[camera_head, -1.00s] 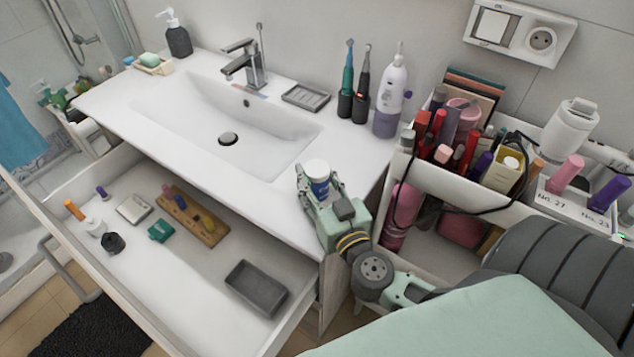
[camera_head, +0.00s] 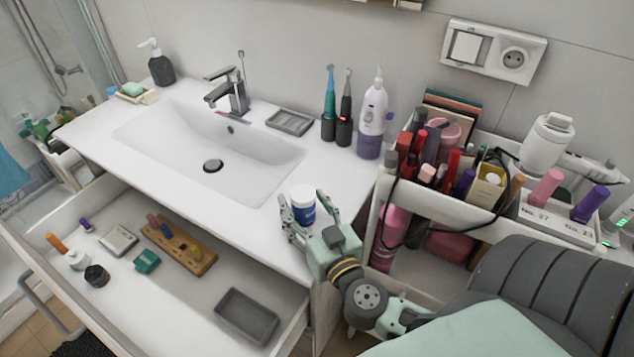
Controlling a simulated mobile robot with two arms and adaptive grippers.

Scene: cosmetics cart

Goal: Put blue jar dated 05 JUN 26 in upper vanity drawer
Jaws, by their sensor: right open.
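A blue jar with a white lid (camera_head: 303,205) stands upright on the white vanity top near its front right edge. Its date is too small to read. My right gripper (camera_head: 309,212) is open, with its fingers on either side of the jar; I cannot tell whether they touch it. The upper vanity drawer (camera_head: 215,322) is pulled open below the sink. My left gripper is not in view.
The drawer holds a grey tray (camera_head: 246,316), a wooden holder (camera_head: 180,247) and several small items at its left. A cart (camera_head: 440,207) full of cosmetics stands at the right. Toothbrushes and a dispenser (camera_head: 372,120) stand behind the jar.

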